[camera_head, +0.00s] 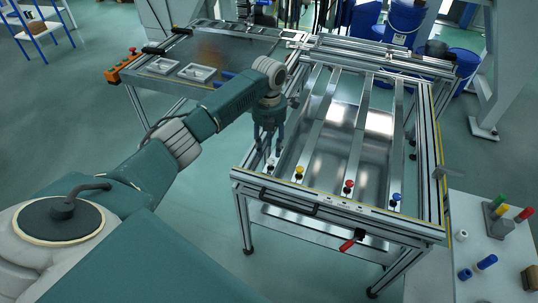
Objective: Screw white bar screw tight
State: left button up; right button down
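The panel fixture (437,160) is a metal frame with several long bars. Screws with coloured heads sit at the near ends of the bars: yellow (298,172), red (348,187) and blue (396,197). My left gripper (269,150) points down over the leftmost bar's near end, left of the yellow screw. A small dark screw-like part (270,168) shows just below its fingertips. No white head is clearly visible there; the fingers may hide it. I cannot tell whether the fingers touch or grip anything. My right gripper is not in view.
A red-handled part (347,244) sticks out at the fixture's front. A white side table (490,285) at the right holds coloured handles (500,211) and a blue cylinder (487,262). Another panel table (215,50) stands behind left; blue barrels (404,20) stand behind. Floor is clear at left.

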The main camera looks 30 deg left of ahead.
pick_arm(q)
notch_tip(320, 180, up, 7)
dwell(0.3)
jog(key=shift+s+a+f, duration=0.1)
jog(key=shift+s, duration=0.05)
dwell(0.3)
